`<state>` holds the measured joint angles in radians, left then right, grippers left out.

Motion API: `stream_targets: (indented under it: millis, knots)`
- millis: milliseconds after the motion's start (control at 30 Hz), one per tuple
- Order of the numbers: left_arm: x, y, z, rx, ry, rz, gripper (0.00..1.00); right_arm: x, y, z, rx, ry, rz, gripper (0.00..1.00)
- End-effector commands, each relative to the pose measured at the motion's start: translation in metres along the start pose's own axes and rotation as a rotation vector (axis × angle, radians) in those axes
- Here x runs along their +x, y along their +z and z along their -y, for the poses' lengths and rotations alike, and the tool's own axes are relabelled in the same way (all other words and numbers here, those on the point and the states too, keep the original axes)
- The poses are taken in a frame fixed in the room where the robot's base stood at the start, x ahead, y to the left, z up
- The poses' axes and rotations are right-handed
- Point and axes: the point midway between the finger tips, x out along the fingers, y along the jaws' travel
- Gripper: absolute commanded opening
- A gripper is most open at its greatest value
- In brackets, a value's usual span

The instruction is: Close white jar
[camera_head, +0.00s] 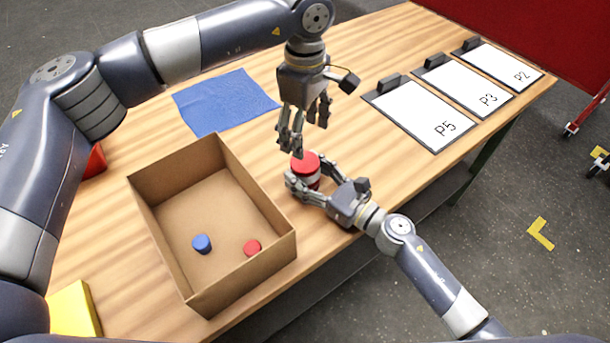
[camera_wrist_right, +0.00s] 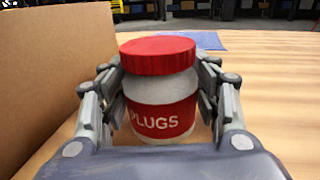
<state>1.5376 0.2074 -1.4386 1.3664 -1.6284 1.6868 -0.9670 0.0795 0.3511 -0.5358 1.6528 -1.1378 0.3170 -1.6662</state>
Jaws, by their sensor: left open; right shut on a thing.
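The white jar (camera_wrist_right: 160,90) stands upright on the table with a red band reading "PLUGS". A red lid (camera_wrist_right: 158,55) sits on its top; it also shows in the head view (camera_head: 305,162). I cannot tell whether the lid is screwed tight. My right gripper (camera_head: 300,186) is shut around the jar's body from the near right side, and its fingers flank the jar in the right wrist view (camera_wrist_right: 162,110). My left gripper (camera_head: 298,145) is open, points down and hangs just above the lid. I cannot tell whether its fingertips touch the lid.
An open cardboard box (camera_head: 170,232) stands left of the jar, holding a blue cap (camera_head: 201,244) and a red cap (camera_head: 252,248). A blue cloth (camera_head: 225,101) lies behind. Clipboards P5 (camera_head: 418,113), P3 (camera_head: 466,86) and P2 (camera_head: 505,65) lie at the right.

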Motion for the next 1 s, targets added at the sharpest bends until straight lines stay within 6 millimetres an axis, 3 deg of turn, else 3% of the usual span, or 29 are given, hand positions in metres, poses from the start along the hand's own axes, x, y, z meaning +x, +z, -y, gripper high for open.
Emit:
stream_targets:
  millis: [267, 1000]
  knots:
    - [0.0002, 0.0002, 0.0000, -0.129, 0.000, 0.000, 0.69, -0.0002, 0.0000, 0.0002, 0.000, 0.000, 0.000, 0.00]
    - [0.0001, 0.0006, -0.0002, -1.390, -0.001, 0.001, 0.69, -0.0002, 0.0001, 0.0002, 0.000, 0.000, 0.000, 0.00]
